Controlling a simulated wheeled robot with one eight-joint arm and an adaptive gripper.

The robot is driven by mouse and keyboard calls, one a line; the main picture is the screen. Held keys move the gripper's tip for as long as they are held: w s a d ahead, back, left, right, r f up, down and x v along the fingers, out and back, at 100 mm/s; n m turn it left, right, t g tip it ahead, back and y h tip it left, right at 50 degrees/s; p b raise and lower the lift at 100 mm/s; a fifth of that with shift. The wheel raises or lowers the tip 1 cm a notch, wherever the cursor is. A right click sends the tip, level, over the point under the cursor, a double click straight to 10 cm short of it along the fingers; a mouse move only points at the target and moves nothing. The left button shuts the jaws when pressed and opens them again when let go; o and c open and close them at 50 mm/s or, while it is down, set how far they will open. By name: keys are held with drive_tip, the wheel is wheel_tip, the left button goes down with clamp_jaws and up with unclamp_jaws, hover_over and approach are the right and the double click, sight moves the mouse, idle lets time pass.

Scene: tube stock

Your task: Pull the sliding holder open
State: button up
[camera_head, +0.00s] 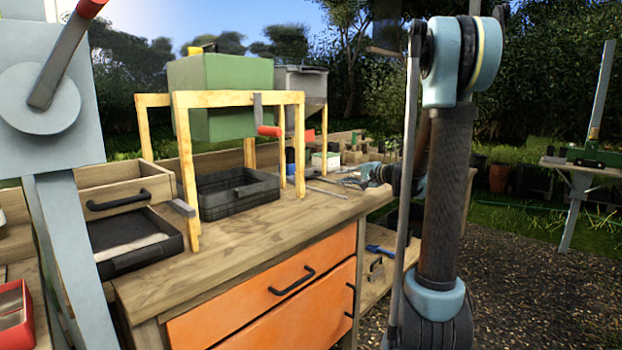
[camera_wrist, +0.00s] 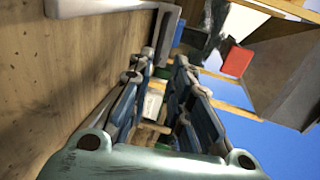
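No part stands out surely as the sliding holder. Pull parts in the head view are a wooden drawer (camera_head: 128,196) with a black handle at the left, orange drawers (camera_head: 268,307) with black handles, and red-ended levers on the green bin (camera_head: 228,92) and the grey hopper (camera_head: 302,84). My gripper (camera_head: 350,182) is low over the far right of the bench, small and partly hidden by my arm. In the wrist view, my gripper (camera_wrist: 165,66) has its dark blue fingers apart, with nothing held between them. A red lever end (camera_wrist: 237,60) is beyond the fingers at the right.
The wooden bench (camera_head: 260,240) has bare room at its front. A black tray (camera_head: 235,195) sits under the yellow wooden frame (camera_head: 188,185). Small items crowd the bench's far end. A side table (camera_head: 585,168) stands right.

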sight(313, 176)
drive_tip(key=x, duration=1.7)
drive_tip(key=shift+w+a, duration=0.1)
drive_tip(key=shift+a, duration=0.15)
clamp_jaws()
